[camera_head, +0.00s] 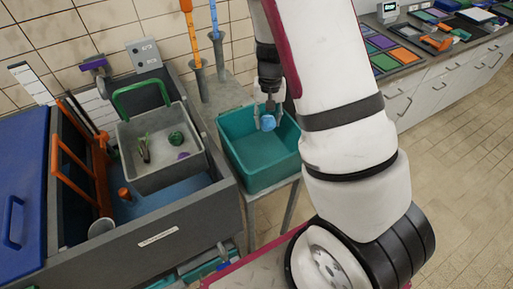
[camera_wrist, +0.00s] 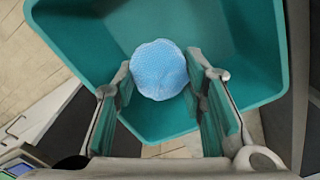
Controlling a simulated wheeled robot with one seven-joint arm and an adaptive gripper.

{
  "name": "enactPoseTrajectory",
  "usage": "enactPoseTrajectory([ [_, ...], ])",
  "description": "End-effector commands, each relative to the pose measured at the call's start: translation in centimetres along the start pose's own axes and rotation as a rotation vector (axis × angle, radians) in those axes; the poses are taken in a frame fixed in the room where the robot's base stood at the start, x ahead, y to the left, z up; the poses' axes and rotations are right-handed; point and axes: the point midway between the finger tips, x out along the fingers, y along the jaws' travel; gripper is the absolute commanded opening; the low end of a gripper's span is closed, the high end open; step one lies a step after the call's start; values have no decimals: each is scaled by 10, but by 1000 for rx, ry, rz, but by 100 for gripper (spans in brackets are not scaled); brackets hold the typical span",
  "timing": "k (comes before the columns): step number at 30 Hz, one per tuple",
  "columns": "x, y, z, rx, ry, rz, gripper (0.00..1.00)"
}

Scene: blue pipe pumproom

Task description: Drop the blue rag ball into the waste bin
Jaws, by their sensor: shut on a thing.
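The blue rag ball (camera_wrist: 160,70) is light blue and round, held between the two fingers of my gripper (camera_wrist: 162,82) in the wrist view. In the head view the ball (camera_head: 268,123) shows below my gripper (camera_head: 268,108), in front of the inside of the teal bin. The teal open bin (camera_head: 262,174), which looks like the waste bin, stands right of the grey sink unit. In the wrist view the bin (camera_wrist: 75,45) lies below the ball, and its bare inside surrounds the ball in the picture. My gripper is shut on the ball.
A grey basket (camera_head: 165,184) with a green handle, holding small items, stands over the sink at the left. Two long-handled tools, orange (camera_head: 188,22) and blue (camera_head: 215,22), stand behind the bin. A counter (camera_head: 420,65) with coloured trays is at the right.

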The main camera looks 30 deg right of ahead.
Motion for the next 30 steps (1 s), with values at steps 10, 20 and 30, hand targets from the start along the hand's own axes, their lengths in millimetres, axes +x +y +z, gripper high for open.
enactPoseTrajectory([
  [10, 25, -1, 0, -1, -1, -1, 11],
  [20, 25, 0, 1, -1, 0, -1, 47],
  [30, 25, 0, 0, -1, 0, -1, 61],
])
